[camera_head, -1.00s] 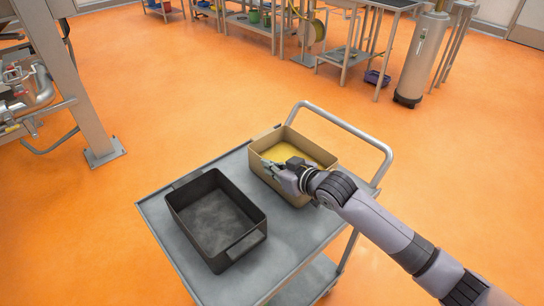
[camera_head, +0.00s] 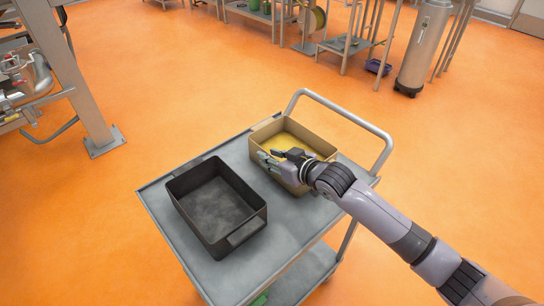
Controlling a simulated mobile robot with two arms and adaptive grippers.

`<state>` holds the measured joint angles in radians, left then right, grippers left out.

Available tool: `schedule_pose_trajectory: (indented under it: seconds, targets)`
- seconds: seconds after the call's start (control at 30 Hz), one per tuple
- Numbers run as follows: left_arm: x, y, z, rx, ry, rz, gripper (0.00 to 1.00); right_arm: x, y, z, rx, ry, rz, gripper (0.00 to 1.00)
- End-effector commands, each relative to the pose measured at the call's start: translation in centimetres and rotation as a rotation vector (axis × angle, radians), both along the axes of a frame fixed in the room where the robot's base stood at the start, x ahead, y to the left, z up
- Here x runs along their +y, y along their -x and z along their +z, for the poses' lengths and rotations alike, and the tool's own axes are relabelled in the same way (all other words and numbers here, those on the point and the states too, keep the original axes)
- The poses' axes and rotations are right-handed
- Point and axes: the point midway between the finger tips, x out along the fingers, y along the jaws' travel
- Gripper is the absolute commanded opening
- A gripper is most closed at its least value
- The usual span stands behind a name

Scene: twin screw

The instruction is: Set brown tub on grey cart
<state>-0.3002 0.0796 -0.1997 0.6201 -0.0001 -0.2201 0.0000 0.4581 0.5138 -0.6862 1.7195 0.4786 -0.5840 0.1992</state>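The brown tub (camera_head: 318,138) stands upright on the top shelf of the grey cart (camera_head: 300,236), at its far right end by the handle. Yellow material shows inside it. My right gripper (camera_head: 268,157) is at the tub's near-left wall, by the rim. Its fingers look spread apart, one towards the inside and one towards the outside of the wall. I cannot tell whether they touch it. The wrist hides part of the near wall. My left gripper is not in view.
A black tub (camera_head: 190,183), empty inside, stands on the cart left of the brown one. Bare shelf lies around both. A looped handle (camera_head: 340,109) rises at the cart's far end. A metal post (camera_head: 98,133) stands left, a grey cylinder (camera_head: 422,50) behind. The orange floor between is clear.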

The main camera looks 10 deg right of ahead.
Motion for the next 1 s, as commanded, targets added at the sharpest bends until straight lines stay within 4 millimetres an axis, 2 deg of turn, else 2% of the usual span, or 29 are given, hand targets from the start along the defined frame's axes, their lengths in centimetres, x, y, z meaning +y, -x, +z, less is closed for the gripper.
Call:
schedule_pose_trajectory:
  seconds: [0.13,0.27,0.7,1.0]
  targets:
    - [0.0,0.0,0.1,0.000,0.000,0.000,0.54,0.0,0.0,0.2,-0.001,0.000,0.000,0.25]
    - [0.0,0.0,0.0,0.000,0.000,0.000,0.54,-0.7,0.9,0.5,0.000,0.002,0.000,0.25]
    - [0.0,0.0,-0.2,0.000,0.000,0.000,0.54,-4.9,7.8,3.8,0.001,0.003,0.000,0.25]
    - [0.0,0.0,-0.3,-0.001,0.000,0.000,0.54,-5.9,9.4,4.7,0.000,0.000,-0.001,0.25]
